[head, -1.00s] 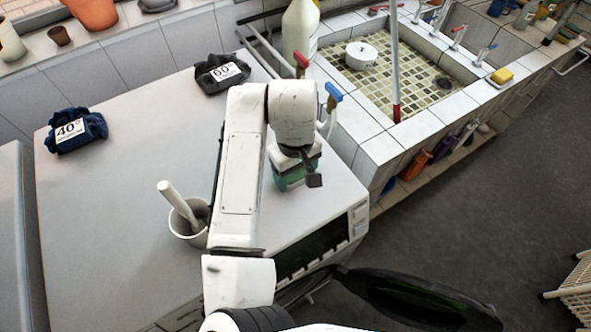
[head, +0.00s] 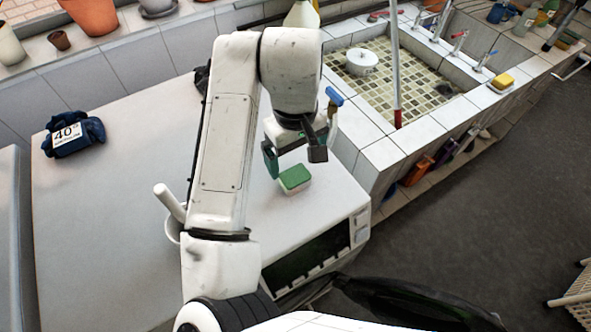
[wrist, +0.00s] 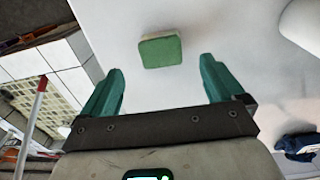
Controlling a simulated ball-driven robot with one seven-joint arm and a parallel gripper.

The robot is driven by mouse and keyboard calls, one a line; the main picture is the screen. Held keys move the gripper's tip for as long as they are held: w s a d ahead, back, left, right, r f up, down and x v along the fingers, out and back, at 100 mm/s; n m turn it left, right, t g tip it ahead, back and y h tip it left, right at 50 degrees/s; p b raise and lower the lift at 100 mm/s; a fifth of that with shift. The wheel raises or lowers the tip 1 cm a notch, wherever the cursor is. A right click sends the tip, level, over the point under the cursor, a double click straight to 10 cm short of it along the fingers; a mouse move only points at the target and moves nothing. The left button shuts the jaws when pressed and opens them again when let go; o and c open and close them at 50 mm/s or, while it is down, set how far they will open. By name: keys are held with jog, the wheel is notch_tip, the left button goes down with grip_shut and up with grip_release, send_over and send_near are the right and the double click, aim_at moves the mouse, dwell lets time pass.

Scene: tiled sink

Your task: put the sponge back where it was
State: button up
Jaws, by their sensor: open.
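A small sponge (head: 295,179), green on top and pale below, lies on the white worktop near its right edge. It also shows in the wrist view (wrist: 160,51), ahead of the fingertips and roughly centred between them. My gripper (head: 294,161) is open and empty above the sponge, with teal fingers spread on either side; the wrist view shows both fingers (wrist: 161,68) apart from it. A second, yellow sponge (head: 502,80) sits on the sink's tiled right rim.
A white mortar (head: 173,228) with a pestle stands left of my arm. A blue cloth bundle labelled 40 (head: 73,133) lies at the far left. The worktop's left middle is clear.

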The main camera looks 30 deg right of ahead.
aim_at(296, 177)
jog(key=shift+r, duration=2.1)
jog(key=shift+f, duration=0.1)
